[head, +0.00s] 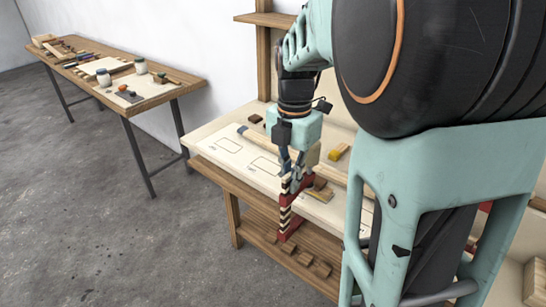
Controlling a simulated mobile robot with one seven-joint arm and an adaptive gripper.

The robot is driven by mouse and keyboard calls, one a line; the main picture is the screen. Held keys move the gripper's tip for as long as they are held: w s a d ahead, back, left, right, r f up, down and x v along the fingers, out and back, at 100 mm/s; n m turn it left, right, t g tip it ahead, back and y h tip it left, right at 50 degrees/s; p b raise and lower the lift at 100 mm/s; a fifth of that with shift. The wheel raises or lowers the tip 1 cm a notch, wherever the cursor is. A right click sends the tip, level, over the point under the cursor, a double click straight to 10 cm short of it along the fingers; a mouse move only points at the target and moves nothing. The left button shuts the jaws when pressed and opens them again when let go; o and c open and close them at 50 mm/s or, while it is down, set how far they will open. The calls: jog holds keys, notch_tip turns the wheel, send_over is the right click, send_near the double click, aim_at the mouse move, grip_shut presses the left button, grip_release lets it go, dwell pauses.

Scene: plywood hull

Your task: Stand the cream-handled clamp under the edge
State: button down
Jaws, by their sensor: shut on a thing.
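My gripper (298,176) is at the front edge of the near workbench, pointing down. It is shut on a red clamp (290,228) with a bar banded in cream and dark. The clamp hangs upright in front of the bench edge (225,168), its lower end below the tabletop and over the lower shelf. A cream handle cannot be made out clearly, and I cannot tell whether the clamp touches the edge. My arm hides much of the bench's right side.
The pale bench top carries drawn outlines, a long wooden strip (262,141), a yellow block (339,152) and a small dark block (256,119). The lower shelf (262,229) holds several wooden pieces (303,258). Another table (150,92) with jars and tools stands far left. Grey floor between is clear.

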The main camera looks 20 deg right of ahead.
jog(key=shift+w+d, duration=0.1)
jog(key=shift+w+d, duration=0.7)
jog(key=shift+d, duration=0.3)
jog(key=shift+w+d, duration=0.7)
jog(key=shift+d, duration=0.25)
jog(key=shift+r, duration=0.1)
jog(key=c, duration=2)
grip_release()
jog(key=shift+o, duration=0.2)
